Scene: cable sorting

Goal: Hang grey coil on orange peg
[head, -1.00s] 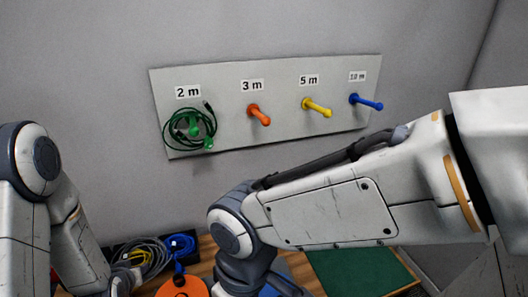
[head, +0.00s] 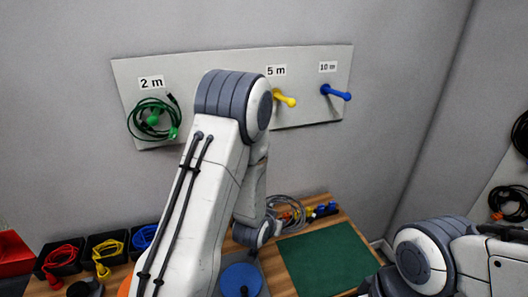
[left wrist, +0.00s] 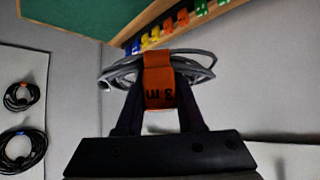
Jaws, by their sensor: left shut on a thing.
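The grey coil (head: 292,203) hangs over the table, left of the green mat's back edge. In the left wrist view the coil (left wrist: 203,60) has an orange tag (left wrist: 158,82) reading 3 m. My left gripper (left wrist: 160,68) is shut on the tag, with the coil's loops spreading to both sides. In the head view my left gripper is mostly hidden by its own arm. The orange peg and its label are hidden behind that arm. The yellow peg (head: 286,98) and blue peg (head: 338,92) show right of it. My right gripper is out of view.
A green coil (head: 148,120) hangs at the 2 m label on the wall board (head: 310,112). Dark trays with red (head: 62,254), yellow (head: 104,250) and blue (head: 146,236) cables stand at left. The green mat (head: 328,258) is clear.

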